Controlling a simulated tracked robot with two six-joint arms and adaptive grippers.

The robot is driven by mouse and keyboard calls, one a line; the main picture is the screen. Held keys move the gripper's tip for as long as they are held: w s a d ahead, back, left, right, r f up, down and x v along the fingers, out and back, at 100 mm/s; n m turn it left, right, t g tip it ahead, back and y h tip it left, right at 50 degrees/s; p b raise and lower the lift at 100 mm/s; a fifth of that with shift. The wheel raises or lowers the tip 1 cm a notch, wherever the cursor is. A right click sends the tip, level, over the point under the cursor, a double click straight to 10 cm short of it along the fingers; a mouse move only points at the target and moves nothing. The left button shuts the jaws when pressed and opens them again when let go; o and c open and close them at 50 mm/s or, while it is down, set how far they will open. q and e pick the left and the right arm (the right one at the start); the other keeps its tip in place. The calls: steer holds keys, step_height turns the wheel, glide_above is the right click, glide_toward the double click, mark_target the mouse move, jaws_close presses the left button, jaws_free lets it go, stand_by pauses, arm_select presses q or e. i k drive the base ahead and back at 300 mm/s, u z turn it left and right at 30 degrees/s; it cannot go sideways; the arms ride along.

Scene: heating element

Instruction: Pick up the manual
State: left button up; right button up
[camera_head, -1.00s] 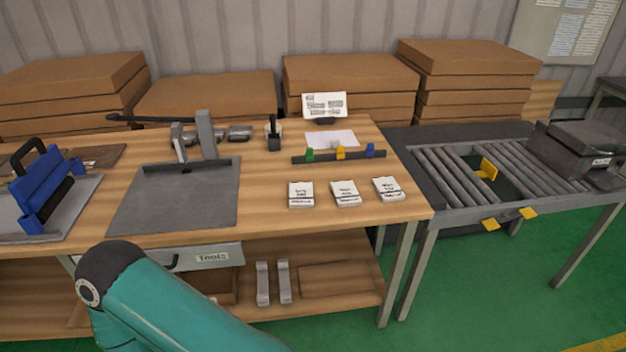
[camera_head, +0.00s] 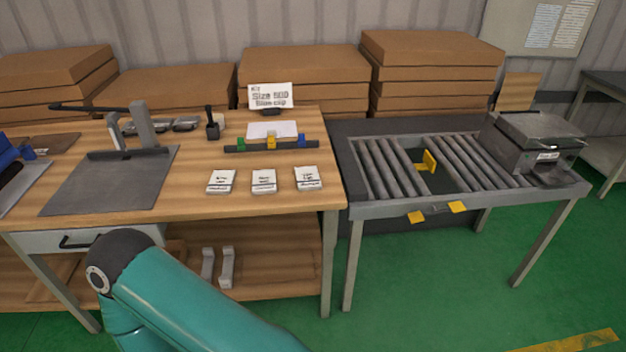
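Three small white booklets with dark print lie in a row near the front right of the wooden workbench: a left booklet (camera_head: 221,181), a middle booklet (camera_head: 264,181) and a right booklet (camera_head: 308,178). Their print is too small to read, so I cannot tell which is the manual. A teal arm link of mine with a dark joint shows at the bottom left, in front of the bench. Neither of my grippers is in view.
The workbench (camera_head: 185,205) holds a grey mat (camera_head: 110,185), a rail with coloured clips (camera_head: 270,146), a white sheet (camera_head: 272,130) and a sign (camera_head: 270,96). A roller conveyor (camera_head: 385,168) with a grey machine (camera_head: 535,145) stands right. Green floor is clear in front.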

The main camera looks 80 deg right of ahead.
mark_target(307, 177)
steer(key=u, duration=0.35)
steer(key=i, duration=0.15)
steer(key=z, duration=2.6)
steer(key=i, duration=0.7)
steer(key=u, duration=0.25)
steer(key=k, duration=0.8)
steer(key=z, duration=0.25)
steer(key=i, duration=0.8)
steer(key=u, duration=0.1)
